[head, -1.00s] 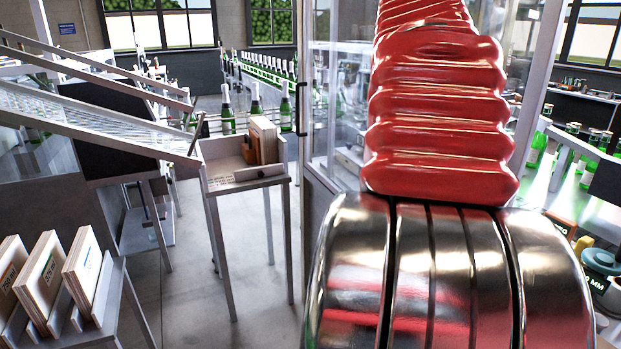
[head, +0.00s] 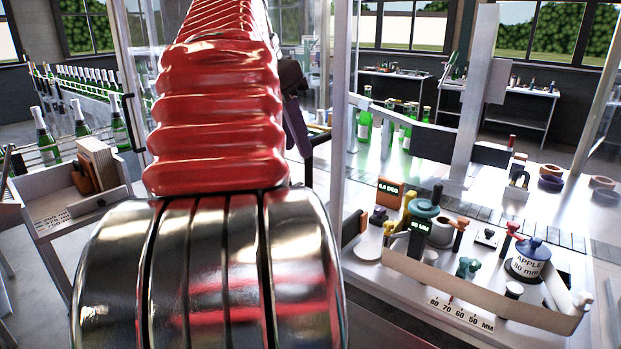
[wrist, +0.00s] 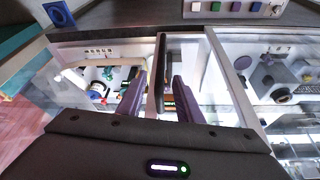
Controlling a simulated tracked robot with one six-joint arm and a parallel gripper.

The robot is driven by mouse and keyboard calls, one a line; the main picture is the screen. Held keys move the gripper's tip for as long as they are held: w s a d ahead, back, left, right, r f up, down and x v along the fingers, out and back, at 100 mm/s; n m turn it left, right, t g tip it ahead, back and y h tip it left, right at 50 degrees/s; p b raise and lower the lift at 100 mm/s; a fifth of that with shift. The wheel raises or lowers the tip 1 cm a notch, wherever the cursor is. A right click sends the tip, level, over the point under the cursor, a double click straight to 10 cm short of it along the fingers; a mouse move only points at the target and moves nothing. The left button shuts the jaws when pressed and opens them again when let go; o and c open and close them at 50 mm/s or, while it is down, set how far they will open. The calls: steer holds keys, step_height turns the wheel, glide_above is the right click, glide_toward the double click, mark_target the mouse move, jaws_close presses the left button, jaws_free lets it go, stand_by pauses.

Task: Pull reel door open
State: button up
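My gripper (wrist: 158,92) shows in the wrist view with its two purple fingers apart. A dark upright bar handle (wrist: 160,60) stands between the fingers, with a gap visible on each side, so it does not look gripped. Whether the fingertips reach past the bar is hard to tell. The handle is in front of clear glass panels with a pale frame post (wrist: 236,82) to its right. In the head view my red arm hides most of the door area; only a purple finger (head: 297,126) shows beside a clear panel and pale post (head: 340,120).
A bench on the right holds a tray (head: 480,292) with knobs and a blue-topped "APPLE" container (head: 531,264). Green bottles (head: 364,122) stand behind. A small stand (head: 75,200) is at left. In the wrist view, a panel with coloured buttons (wrist: 235,8) is at the top.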

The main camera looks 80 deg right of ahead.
mark_target(306, 170)
steer(key=x, duration=1)
steer(key=shift+f, duration=0.2)
jaws_close()
stand_by(0.4)
